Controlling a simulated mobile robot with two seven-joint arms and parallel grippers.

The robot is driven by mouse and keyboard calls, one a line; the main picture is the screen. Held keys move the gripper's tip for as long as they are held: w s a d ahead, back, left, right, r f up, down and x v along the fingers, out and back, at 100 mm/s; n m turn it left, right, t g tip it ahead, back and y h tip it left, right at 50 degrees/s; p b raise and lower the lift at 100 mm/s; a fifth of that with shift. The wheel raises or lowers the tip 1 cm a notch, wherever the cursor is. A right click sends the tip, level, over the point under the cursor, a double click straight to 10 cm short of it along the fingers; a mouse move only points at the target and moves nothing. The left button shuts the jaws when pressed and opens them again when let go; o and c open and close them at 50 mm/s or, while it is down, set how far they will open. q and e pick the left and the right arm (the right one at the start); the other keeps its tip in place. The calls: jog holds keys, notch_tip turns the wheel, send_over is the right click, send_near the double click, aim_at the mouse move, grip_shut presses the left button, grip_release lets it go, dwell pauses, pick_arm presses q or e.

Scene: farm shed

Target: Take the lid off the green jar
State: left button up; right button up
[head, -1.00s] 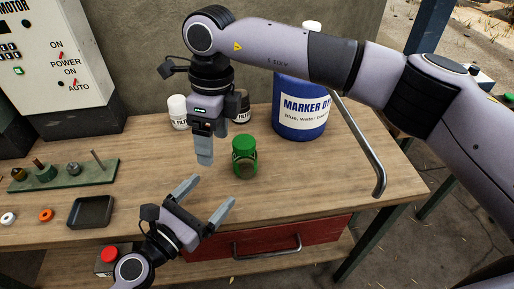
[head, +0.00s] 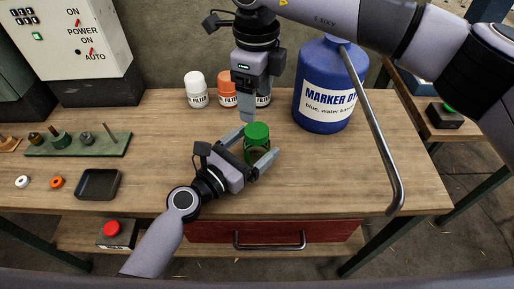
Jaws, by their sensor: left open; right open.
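The green jar (head: 249,153) stands upright on the wooden workbench in the head view, with its green lid (head: 257,131) on top. My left gripper (head: 254,151) is open, its two fingers on either side of the jar's body below the lid; I cannot tell whether they touch it. My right gripper (head: 248,110) points down from above, just behind and above the lid. It is open, though its fingers overlap in this view, and it holds nothing.
A blue marker dye drum (head: 322,112) stands right of the jar, with a bent metal bar (head: 378,140) in front. Filter bottles with white (head: 196,90) and orange (head: 227,89) caps stand behind. A black tray (head: 98,184) lies left.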

pick_arm(q)
jog(key=shift+w+d, duration=0.5)
